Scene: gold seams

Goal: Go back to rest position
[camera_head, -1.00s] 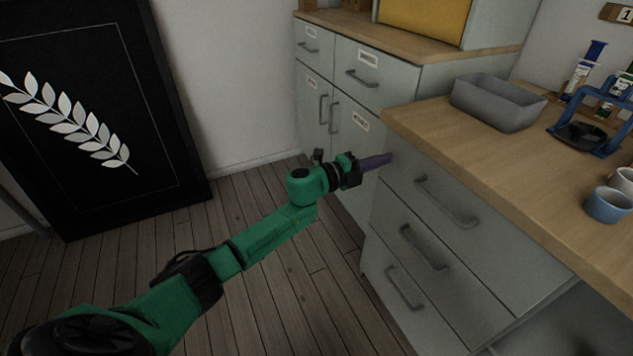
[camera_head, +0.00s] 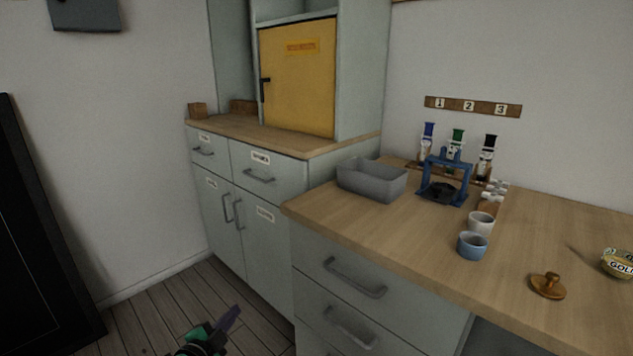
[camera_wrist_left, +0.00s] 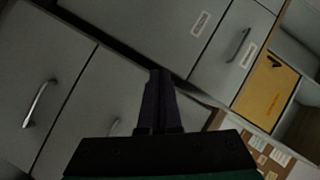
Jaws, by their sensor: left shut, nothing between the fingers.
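My left gripper (camera_head: 229,318) shows at the bottom edge of the head view, low over the wooden floor and in front of the cabinets. Its dark purple fingers are together with nothing between them. In the left wrist view the shut fingers (camera_wrist_left: 158,88) point toward the grey cabinet fronts. Only the end of my left arm is in the head view; the rest is cut off below. My right gripper is in neither view.
A counter (camera_head: 400,225) with drawers stands on the right. It carries a grey bin (camera_head: 372,182), a blue stand (camera_head: 443,180), a blue cup (camera_head: 472,246), a white cup (camera_head: 481,223) and a wooden lid (camera_head: 547,286). A yellow-doored cabinet (camera_head: 298,80) stands behind. Open floor (camera_head: 165,310) lies left.

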